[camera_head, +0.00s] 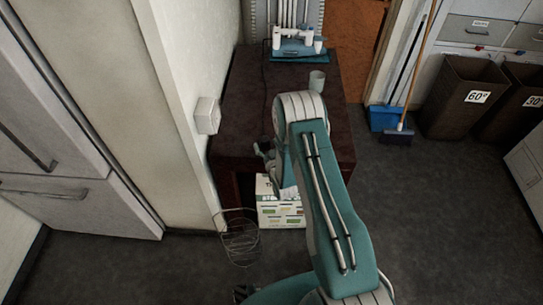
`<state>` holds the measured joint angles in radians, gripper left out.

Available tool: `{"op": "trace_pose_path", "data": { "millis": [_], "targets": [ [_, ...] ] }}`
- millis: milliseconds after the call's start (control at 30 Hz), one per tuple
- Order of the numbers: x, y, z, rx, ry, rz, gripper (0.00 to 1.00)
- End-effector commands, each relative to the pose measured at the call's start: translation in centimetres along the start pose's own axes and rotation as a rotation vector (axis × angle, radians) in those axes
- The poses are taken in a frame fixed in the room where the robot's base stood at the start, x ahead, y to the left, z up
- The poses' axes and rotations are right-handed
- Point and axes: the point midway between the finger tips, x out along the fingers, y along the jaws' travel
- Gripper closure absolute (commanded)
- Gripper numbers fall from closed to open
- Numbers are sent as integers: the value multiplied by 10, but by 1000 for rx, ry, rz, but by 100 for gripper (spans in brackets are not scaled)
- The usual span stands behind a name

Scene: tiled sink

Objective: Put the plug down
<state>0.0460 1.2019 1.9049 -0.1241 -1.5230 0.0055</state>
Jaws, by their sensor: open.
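My gripper (264,149) is over the near part of the dark red-brown table (235,105), left of my arm's forearm. It is small in the picture and partly hidden by the arm. It is open. I cannot make out a plug for certain; it is too small or hidden near the gripper. A white wall box (207,115) is on the wall at the table's left edge. A thin dark cord (264,68) runs from the teal and white device (296,47) at the back of the table.
A pale green cup (317,80) stands on the table behind my arm. A wire basket (239,240) and a printed white carton (280,213) are low in front of the table. Dark bins (459,97), a broom and a blue dustpan (383,118) stand right.

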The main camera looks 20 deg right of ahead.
Motion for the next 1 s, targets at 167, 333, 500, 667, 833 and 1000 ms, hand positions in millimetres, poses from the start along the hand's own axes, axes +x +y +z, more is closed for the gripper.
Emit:
{"op": "trace_pose_path", "data": {
  "millis": [167,333,500,667,833,1000],
  "targets": [
    [-34,0,-4,0,2,1,16],
    [-70,1,-4,0,5,2,16],
    [-100,1,-4,-1,7,1,16],
    [-116,0,-4,-1,9,1,16],
    [-106,1,-20,-11,-12,-1,16],
    [-78,4,-61,-36,-108,-1,16]
  ]
}}
